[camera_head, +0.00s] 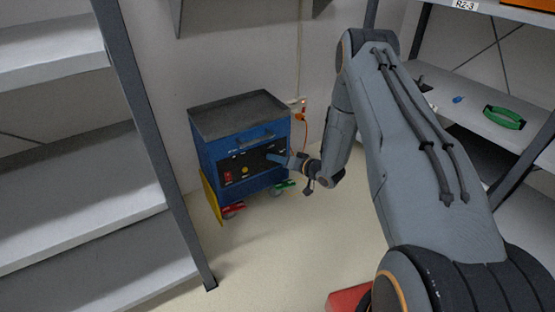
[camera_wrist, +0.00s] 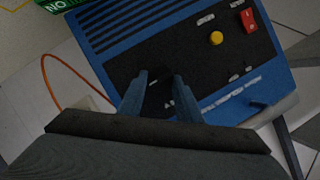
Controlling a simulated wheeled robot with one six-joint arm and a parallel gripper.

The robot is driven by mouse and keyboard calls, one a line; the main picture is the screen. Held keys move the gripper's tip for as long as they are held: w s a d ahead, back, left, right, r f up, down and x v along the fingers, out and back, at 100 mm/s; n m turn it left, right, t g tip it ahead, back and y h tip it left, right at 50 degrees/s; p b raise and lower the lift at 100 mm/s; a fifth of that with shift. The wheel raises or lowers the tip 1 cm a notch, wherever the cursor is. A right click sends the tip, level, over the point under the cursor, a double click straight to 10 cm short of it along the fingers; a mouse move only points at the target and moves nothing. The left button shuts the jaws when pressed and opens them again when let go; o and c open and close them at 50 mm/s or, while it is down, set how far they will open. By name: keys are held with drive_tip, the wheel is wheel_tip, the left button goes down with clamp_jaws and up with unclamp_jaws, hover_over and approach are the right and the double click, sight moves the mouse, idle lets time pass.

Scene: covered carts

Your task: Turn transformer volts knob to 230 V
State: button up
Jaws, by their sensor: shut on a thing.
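The transformer is a blue cart-like box (camera_head: 222,153) with a dark grey top and a black front panel, standing against the wall in the head view. Its panel (camera_wrist: 200,62) fills the upper middle of the wrist view, seen rotated. My gripper (camera_head: 274,157) reaches the right part of the panel. In the wrist view its two blue-grey fingers (camera_wrist: 158,82) stand on either side of the dark volts knob (camera_wrist: 155,84), shut on it. A short white line shows between the fingertips. The knob's outline blends into the black panel, and the scale labels are too small to read.
A yellow button (camera_wrist: 216,38) and a red switch (camera_wrist: 248,20) sit on the same panel. An orange cable (camera_head: 306,132) hangs from a wall socket at the right. Shelves stand on both sides; a green object (camera_head: 503,117) lies on the right one.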

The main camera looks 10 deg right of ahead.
idle(0.3)
drive_tip(key=o, duration=1)
drive_tip(key=shift+d, duration=0.1)
drive_tip(key=shift+o, duration=0.2)
drive_tip(key=shift+s, duration=0.1)
drive_tip(key=p+v, duration=0.2)
drive_tip(key=v, duration=0.5)
drive_tip(key=shift+s+d, duration=0.2)
drive_tip(key=shift+s, duration=0.05)
drive_tip(key=shift+r, duration=0.1)
